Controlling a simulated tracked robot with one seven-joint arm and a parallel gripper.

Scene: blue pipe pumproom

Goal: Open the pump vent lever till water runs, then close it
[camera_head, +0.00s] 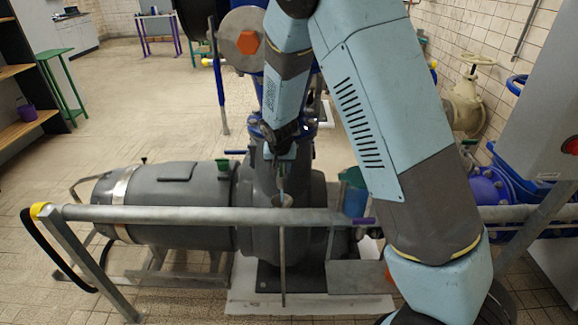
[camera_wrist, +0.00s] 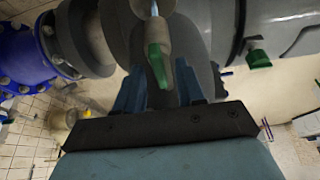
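The grey pump (camera_head: 262,225) stands in the middle of the head view. My gripper (camera_head: 281,158) points down over its top. In the wrist view my gripper (camera_wrist: 160,92) has its two blue fingers apart. A green lever handle (camera_wrist: 154,62) lies between them, with a visible gap on each side. A small funnel (camera_head: 282,200) on a thin pipe sits just below my gripper. A thin pale streak shows above the funnel; I cannot tell if it is water or a spout.
A grey rail (camera_head: 180,214) with a yellow end crosses in front of the pump. A second green handle (camera_wrist: 258,58) sits to the right in the wrist view. Blue pipework (camera_head: 492,188) and a beige valve (camera_head: 466,103) stand at right.

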